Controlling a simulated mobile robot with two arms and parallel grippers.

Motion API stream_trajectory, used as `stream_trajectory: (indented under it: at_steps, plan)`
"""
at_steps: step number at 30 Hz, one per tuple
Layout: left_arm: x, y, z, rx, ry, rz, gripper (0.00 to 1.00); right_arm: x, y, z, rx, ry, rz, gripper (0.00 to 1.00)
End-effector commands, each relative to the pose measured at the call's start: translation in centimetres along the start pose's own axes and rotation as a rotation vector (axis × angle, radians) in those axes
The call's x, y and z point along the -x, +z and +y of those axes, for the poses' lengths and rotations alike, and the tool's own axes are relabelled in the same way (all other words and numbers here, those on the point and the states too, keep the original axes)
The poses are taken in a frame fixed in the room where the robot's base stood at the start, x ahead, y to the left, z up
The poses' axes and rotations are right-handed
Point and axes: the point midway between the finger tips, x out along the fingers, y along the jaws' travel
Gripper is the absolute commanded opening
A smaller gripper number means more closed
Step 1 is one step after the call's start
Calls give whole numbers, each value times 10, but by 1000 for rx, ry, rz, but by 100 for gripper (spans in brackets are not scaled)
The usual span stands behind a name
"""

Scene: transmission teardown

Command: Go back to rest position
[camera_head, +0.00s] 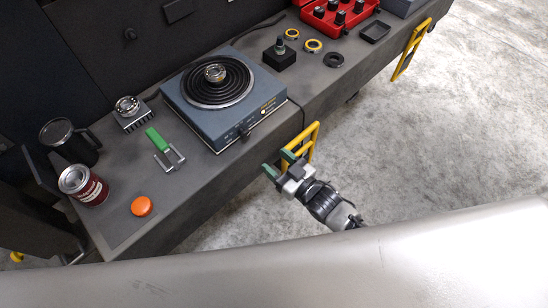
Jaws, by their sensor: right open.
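My right gripper (278,164) is in the middle of the head view, off the front edge of the grey workbench (187,215). Its green-tipped fingers are apart with nothing between them. It is below and to the right of a blue hot plate (223,128) with a black coil. A round metal bearing (215,73) sits on the coil. My left gripper does not show.
On the bench stand a dark mug (68,140), a red can (84,185), an orange button (142,206), a green-handled tool (160,143), a finned block (131,112), black and yellow rings (313,45) and a red tray (338,14). Yellow handles (301,146) stick out in front. Concrete floor is clear at right.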

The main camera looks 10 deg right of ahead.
Motion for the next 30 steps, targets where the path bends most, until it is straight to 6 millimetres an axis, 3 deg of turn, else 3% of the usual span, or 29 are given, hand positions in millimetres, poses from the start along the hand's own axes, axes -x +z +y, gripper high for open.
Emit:
stream_trajectory:
  at_steps: [12,14,17,20,24,30]
  plan:
    - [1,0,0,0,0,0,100,0,2,1,0,4,-8,59]
    - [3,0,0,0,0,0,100,4,11,4,-1,18,-36,59]
    - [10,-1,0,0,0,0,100,18,44,14,-6,70,-149,59]
    - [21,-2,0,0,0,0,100,51,97,26,-23,147,-338,59]
    - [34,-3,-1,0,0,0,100,124,176,29,-66,247,-644,59]
    - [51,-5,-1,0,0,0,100,251,255,-5,-160,328,-1053,59]
